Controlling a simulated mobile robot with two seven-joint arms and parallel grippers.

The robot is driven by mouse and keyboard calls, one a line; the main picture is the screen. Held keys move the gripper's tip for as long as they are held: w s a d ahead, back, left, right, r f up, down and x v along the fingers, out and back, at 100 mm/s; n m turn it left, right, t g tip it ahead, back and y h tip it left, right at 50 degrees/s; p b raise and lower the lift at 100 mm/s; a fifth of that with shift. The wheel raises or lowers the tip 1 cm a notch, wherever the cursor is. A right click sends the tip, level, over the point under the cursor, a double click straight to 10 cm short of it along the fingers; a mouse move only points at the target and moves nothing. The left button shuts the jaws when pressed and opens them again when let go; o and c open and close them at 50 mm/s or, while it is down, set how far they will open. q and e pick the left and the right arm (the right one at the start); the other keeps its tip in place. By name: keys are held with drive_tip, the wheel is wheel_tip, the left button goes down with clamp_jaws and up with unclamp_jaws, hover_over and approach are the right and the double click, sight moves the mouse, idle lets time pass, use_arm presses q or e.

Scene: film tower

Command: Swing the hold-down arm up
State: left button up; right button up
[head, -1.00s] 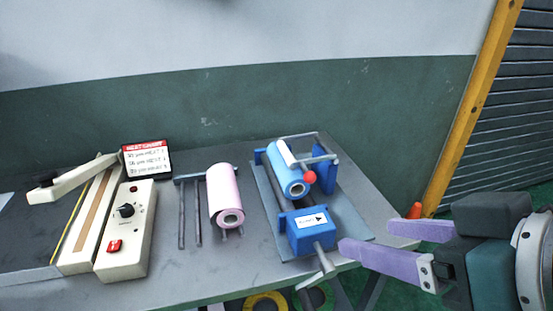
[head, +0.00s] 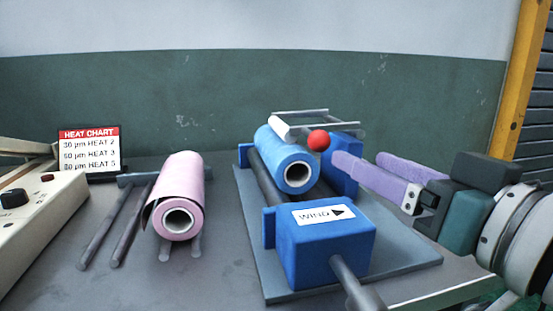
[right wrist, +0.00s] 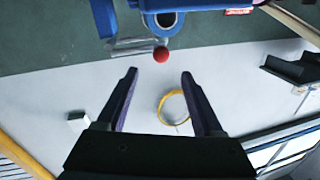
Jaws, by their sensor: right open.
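The hold-down arm (head: 345,126) is a pale grey bar frame on the blue winder (head: 325,245). It lies across the top of the blue film roll (head: 283,150), roughly level. Its red ball knob (head: 318,140) sticks out toward me. My right gripper (head: 362,160) is open and empty, with purple fingers pointing at the knob from the right. In the right wrist view the knob (right wrist: 160,54) shows just ahead of the fingertips, centred between the fingers of the gripper (right wrist: 159,76), apart from both. My left gripper is out of view.
A pink roll (head: 181,190) rests on a rod stand left of the winder. A heat chart (head: 90,150) and a cream sealer (head: 40,205) stand at the far left. The winder's crank rod (head: 350,280) juts out in front. A wall is behind the table.

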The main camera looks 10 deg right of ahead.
sight(326, 143)
drive_tip(key=b+x, duration=0.1)
drive_tip(key=x, duration=0.8)
drive_tip(key=shift+a, duration=0.15)
clamp_jaws()
idle(1.1)
